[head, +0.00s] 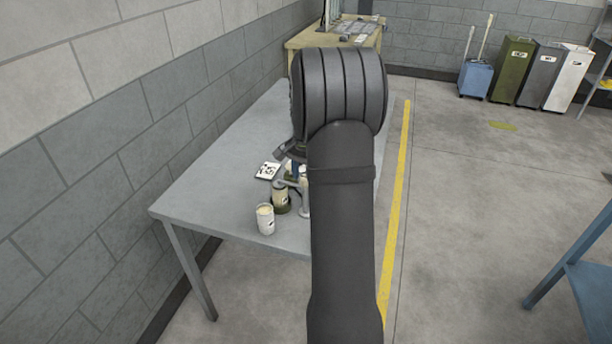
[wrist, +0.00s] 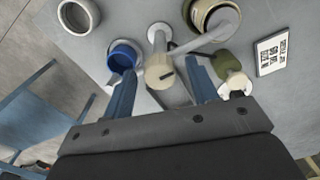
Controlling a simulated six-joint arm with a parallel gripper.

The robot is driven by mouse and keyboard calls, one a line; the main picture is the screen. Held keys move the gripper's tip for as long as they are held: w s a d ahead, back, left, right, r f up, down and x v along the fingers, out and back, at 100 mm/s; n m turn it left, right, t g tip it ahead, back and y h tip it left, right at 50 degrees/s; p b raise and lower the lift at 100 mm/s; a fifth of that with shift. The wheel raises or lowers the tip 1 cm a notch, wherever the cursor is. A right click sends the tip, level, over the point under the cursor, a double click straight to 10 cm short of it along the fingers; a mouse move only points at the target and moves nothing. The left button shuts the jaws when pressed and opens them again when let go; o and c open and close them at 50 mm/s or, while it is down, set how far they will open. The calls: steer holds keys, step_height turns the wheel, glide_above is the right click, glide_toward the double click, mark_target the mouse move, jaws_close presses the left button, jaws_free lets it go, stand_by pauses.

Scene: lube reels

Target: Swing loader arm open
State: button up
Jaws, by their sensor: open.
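The loader arm appears to be the grey lever (wrist: 207,37) in the wrist view. It slants from the upper right towards a pale tan cylinder (wrist: 158,73) that sits between my fingers. My gripper (wrist: 163,88) is open, with one blue finger on each side of this cylinder. I cannot tell whether either finger touches it. A grey post with a round foot (wrist: 158,32) stands just beyond. In the head view the grey lever (head: 304,194) shows partly beside my arm, and my gripper (head: 295,170) is mostly hidden behind my wrist.
An olive can (head: 281,199) and a pale cup (head: 265,219) stand near the front of the grey table (head: 205,205). A blue cup (wrist: 124,55) is close to my left finger. An olive piece (wrist: 224,64) is beside the right one. A printed card (wrist: 271,52) lies further right.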

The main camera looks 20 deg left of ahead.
steer(key=shift+f, duration=0.1)
jaws_close()
stand_by(0.4)
steer(key=m, duration=0.4)
steer(key=shift+m, duration=0.4)
steer(key=m, duration=0.9)
steer(key=shift+m, duration=2.1)
